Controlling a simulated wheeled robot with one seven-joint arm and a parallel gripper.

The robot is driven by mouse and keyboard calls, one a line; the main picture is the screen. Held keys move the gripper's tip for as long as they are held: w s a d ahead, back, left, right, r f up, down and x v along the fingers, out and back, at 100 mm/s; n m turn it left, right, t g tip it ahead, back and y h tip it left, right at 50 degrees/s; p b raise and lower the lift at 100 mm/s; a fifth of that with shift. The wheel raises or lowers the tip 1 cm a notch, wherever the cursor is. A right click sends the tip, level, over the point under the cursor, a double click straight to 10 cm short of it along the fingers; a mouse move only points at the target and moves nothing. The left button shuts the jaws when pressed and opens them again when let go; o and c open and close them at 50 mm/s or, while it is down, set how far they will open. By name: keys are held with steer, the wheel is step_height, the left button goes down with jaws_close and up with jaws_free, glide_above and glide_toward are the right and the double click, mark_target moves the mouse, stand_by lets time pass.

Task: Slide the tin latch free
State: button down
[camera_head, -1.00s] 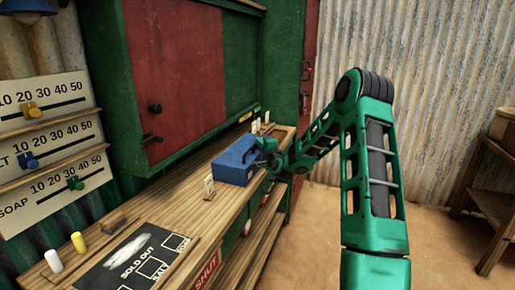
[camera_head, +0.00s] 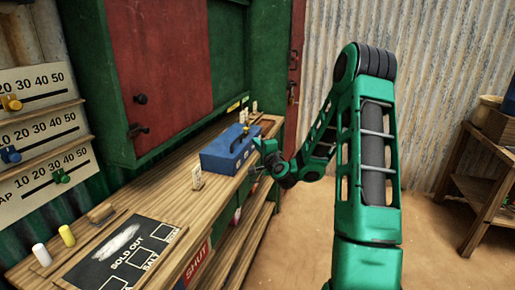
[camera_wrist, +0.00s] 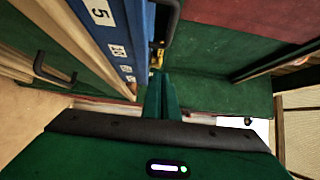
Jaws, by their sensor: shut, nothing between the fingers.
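The blue tin (camera_head: 222,160) sits on the wooden counter, with a dark handle on its lid and small pale labels on its front. My gripper (camera_head: 260,147) is shut and empty, close to the tin's right end. In the wrist view the tin's blue side (camera_wrist: 117,40) runs along the left of my gripper (camera_wrist: 160,82), with number labels on it. A small yellow metal piece (camera_wrist: 156,58), possibly the latch, shows just beyond my fingertips beside the dark handle (camera_wrist: 170,14). I cannot tell whether my fingers touch it.
A wooden stand (camera_head: 470,190) is at the far right. Sandy floor lies open between.

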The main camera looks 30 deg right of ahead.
steer(key=shift+v, duration=0.75)
steer(key=shift+s, duration=0.1)
